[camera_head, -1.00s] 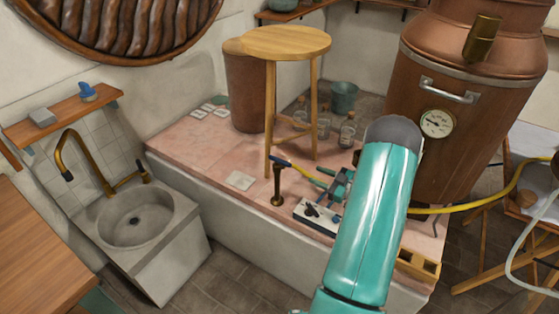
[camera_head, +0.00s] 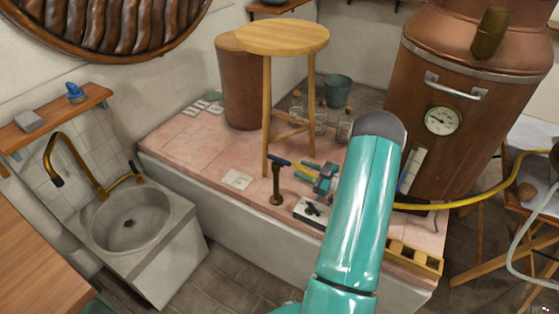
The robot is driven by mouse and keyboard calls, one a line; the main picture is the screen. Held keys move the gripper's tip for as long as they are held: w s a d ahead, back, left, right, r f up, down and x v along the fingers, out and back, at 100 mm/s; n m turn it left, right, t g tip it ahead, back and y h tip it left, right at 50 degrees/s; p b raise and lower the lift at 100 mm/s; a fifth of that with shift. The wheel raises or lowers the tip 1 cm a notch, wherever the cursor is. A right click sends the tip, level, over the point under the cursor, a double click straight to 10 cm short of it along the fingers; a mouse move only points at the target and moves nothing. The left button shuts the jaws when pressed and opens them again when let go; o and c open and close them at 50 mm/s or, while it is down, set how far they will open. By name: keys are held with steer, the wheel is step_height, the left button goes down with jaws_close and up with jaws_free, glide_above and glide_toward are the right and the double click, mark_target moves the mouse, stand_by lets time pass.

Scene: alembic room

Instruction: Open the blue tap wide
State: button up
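The tap is a short brass post (camera_head: 276,187) on the pink tiled platform, with a blue lever handle (camera_head: 279,160) across its top. A yellow strip runs from the handle toward my gripper; I cannot tell whether it is part of the tap or a hose. My teal and grey gripper (camera_head: 306,172) is just right of the tap, pointing left toward it. Its two fingers look apart, and I see no clear contact with the handle. My arm's teal link hides part of the wrist and the platform behind it.
A wooden stool (camera_head: 282,38) stands close behind the tap, one leg beside the handle. Glass jars (camera_head: 321,120) stand farther back. A copper still (camera_head: 460,95) with a yellow hose (camera_head: 465,203) is at right. A stone sink (camera_head: 130,222) is at left. A small switch box (camera_head: 309,211) lies below my gripper.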

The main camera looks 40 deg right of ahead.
mark_target(281, 161)
steer(key=x, duration=0.9)
steer(key=shift+w, duration=0.35)
steer(key=shift+c, duration=0.5)
jaws_close()
